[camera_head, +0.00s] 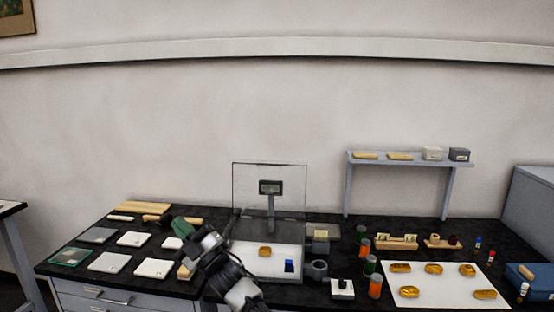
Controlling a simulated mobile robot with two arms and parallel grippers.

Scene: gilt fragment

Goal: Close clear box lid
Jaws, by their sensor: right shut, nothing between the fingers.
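The clear box (240,262) stands in the middle of the black table. Its clear lid (248,185) stands upright at the back edge, open, with a thin dark frame. A gold piece (265,252) and a small blue item (289,267) lie on the white floor of the box. My right gripper (190,242) is shut and empty, at the left of the box and apart from the lid. My right arm comes up from the bottom and partly covers the box's left front corner. My left gripper is not in view.
A small display on a post (270,187) shows through the lid. White tiles (133,239) lie at left, with a dark green item (182,227) by my gripper. Orange-and-green jars (375,286) and a white mat (440,288) with gold pieces are at right. A shelf (410,160) stands behind.

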